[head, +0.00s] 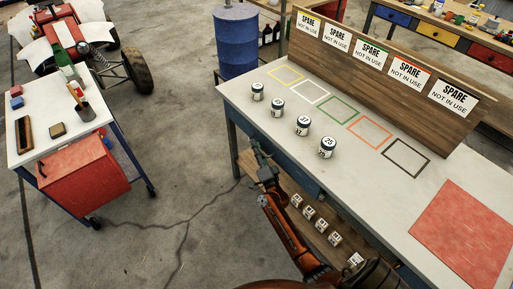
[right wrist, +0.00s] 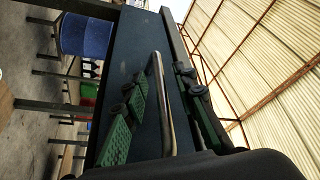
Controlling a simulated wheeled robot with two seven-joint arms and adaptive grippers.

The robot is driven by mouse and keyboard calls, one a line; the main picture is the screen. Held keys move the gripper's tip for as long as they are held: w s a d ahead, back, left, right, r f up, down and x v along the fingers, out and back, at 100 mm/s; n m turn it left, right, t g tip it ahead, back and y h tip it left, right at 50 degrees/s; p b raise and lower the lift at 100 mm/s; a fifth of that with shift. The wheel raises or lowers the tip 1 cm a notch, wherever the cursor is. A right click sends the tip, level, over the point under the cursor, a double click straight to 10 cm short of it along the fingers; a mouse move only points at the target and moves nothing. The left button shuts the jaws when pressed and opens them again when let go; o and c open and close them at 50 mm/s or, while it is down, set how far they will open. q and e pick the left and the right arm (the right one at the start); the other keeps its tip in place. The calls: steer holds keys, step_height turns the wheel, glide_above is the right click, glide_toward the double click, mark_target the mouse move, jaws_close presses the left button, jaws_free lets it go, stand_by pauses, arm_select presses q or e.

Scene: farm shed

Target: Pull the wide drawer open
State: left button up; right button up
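The wide drawer (head: 299,177) has a dark blue front under the front edge of the white-topped workbench (head: 350,187). It looks shut, as far as its front shows. In the right wrist view the dark drawer front (right wrist: 138,48) fills the middle, with a long metal bar handle (right wrist: 160,85) on it. My right gripper (head: 258,151) is at the drawer front in the head view. In the right wrist view its green fingers (right wrist: 158,78) stand apart on either side of the handle, with gaps showing. My left gripper is not in view.
Several labelled jars (head: 303,126) stand near the bench's front edge, and more sit on the lower shelf (head: 280,200). Coloured outlines and a red mat (head: 465,235) mark the top. A tool cart (head: 85,175) stands at the left; the floor between is clear.

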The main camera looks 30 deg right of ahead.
steer(key=shift+c, duration=0.4)
jaws_close()
stand_by(0.4)
